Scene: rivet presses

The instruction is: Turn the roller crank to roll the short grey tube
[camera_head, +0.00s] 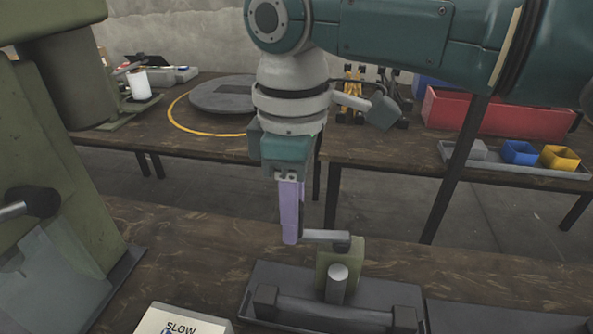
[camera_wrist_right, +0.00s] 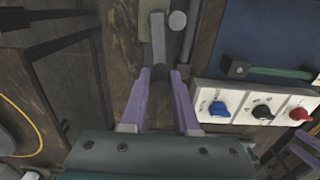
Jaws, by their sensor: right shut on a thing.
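The roller crank (camera_head: 325,236) is a flat grey arm on top of a green block (camera_head: 348,258) on the near bench. In the right wrist view the crank (camera_wrist_right: 158,38) runs up from between the fingers.
A dark tray or base (camera_head: 275,275) surrounds the roller. A green press (camera_head: 60,150) stands close on the left. A "SLOW" card (camera_head: 180,322) lies in front. The right wrist view shows a switch panel (camera_wrist_right: 255,105). Tables stand behind across a floor gap.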

